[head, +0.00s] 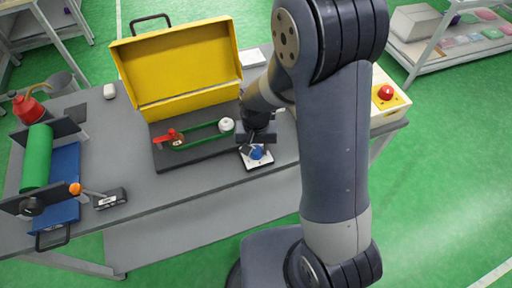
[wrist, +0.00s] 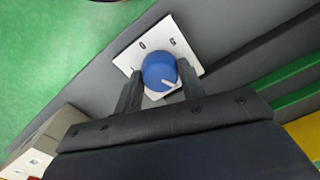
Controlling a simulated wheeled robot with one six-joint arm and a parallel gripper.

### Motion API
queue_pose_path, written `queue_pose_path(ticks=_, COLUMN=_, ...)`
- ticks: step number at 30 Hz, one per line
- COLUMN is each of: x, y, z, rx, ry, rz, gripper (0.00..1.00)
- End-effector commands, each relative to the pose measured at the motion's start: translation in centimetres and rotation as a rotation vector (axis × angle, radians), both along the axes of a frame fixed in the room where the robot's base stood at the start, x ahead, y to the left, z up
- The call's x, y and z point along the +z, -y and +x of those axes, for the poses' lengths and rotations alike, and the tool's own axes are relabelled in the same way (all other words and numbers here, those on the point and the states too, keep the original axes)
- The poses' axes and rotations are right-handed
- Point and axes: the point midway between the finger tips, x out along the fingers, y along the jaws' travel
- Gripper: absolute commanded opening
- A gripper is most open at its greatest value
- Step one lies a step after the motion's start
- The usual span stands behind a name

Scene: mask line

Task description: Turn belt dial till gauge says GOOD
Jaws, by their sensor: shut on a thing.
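A green belt (head: 205,132) runs between a red-handled hub and a white roller (head: 227,124) beside the dial. I cannot make out a gauge reading.
A yellow open case (head: 180,70) stands behind the belt. A green roll (head: 37,157) on a blue frame is at the left of the grey table (head: 150,205). A red button box (head: 386,94) is at the right. The table's front is mostly clear.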

Motion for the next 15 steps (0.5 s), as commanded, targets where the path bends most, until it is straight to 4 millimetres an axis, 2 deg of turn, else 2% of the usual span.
queue_pose_path(ticks=15, x=-0.08, y=-0.03, z=0.08, rx=0.468, ry=0.003, rz=0.0, gripper=0.15)
